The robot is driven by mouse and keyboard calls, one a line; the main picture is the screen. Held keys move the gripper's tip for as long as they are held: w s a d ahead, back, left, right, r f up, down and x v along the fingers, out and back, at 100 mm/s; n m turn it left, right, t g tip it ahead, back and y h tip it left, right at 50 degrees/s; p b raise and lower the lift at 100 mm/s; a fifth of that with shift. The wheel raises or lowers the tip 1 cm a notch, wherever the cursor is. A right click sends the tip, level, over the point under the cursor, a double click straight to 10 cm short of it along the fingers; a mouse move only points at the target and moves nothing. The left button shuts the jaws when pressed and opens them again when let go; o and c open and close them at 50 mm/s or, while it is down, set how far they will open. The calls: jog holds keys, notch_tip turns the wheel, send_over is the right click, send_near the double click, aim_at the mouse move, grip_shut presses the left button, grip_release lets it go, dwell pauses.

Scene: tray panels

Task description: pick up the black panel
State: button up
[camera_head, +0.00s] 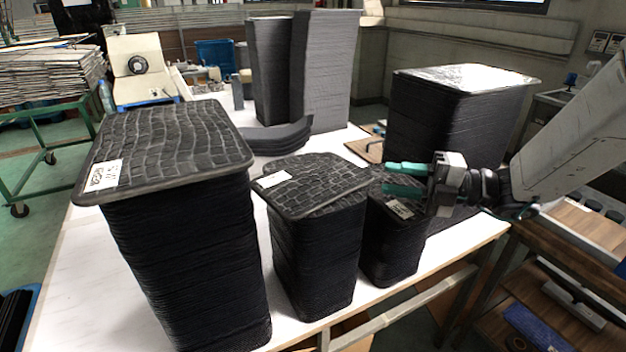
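Several tall stacks of black panels stand on a white table. The large left stack has a crackle-textured black top panel (170,145) with a white label. A smaller middle stack has a similar top panel (318,183) with a label. A third small stack (392,240) stands right of it, its labelled top partly hidden by my gripper. My gripper (388,178) points left, with its teal fingers apart and nothing seen between them. It appears over or near the third stack; the exact height gap cannot be told. Which panel is meant cannot be told.
A wide black stack with a shiny top (465,77) stands behind my gripper. Tall upright grey stacks (325,70) and curved dark panels (265,138) are at the back. The white table (75,270) has bare room at left. A wooden bench (575,225) stands at right.

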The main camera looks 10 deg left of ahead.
aim_at(372, 175)
jog(key=a, duration=0.5)
jog(key=shift+w, duration=0.2)
grip_shut()
jog(key=shift+r, duration=0.15)
